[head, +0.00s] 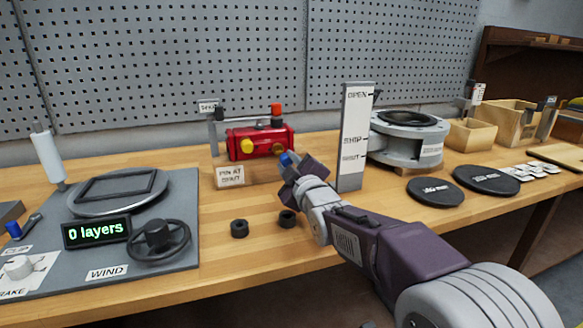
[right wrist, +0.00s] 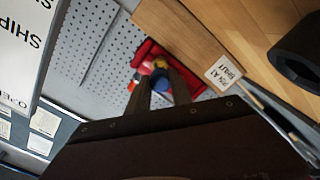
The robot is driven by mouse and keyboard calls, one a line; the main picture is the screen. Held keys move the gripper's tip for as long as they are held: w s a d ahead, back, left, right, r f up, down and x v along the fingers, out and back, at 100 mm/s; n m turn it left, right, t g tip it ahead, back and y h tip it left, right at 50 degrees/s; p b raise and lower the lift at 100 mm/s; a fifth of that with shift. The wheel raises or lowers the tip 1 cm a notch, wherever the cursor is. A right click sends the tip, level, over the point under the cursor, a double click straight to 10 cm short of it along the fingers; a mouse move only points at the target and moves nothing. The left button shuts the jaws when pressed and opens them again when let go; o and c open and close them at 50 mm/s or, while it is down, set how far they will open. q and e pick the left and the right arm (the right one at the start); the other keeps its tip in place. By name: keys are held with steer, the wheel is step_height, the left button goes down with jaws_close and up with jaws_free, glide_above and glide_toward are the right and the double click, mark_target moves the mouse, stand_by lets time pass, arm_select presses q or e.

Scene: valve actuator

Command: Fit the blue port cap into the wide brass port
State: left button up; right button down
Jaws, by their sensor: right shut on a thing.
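The red valve actuator (head: 260,141) stands on a wooden block at the back of the bench, with an orange-red knob (head: 276,108) on top. A yellow round part (head: 248,147) shows on its front. A brass-coloured port (head: 277,149) is on the front at the right, partly behind the cap. My right gripper (head: 294,166) is shut on the blue port cap (head: 285,159), just in front of the actuator's right end. In the right wrist view the blue cap (right wrist: 160,82) shows between the fingertips. I cannot tell whether it touches the port. My left gripper is out of view.
A tall white sign post (head: 355,138) stands close right of my right gripper. Two black rings (head: 240,229) lie on the bench in front. A winding station (head: 105,225) is at the left, a grey flanged housing (head: 408,137) at the right.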

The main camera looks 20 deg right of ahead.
mark_target(288, 163)
steer(key=shift+w+p, duration=0.35)
steer(key=shift+w, duration=1.2)
steer(key=shift+b, duration=0.5)
steer(key=shift+w+a+p, duration=0.1)
steer(key=shift+w+p, duration=0.35)
steer(key=shift+w, duration=0.7)
steer(key=c, duration=1.1)
jaws_free()
steer(key=shift+o, duration=0.2)
steer(key=s, duration=0.9)
steer(key=shift+s, duration=0.1)
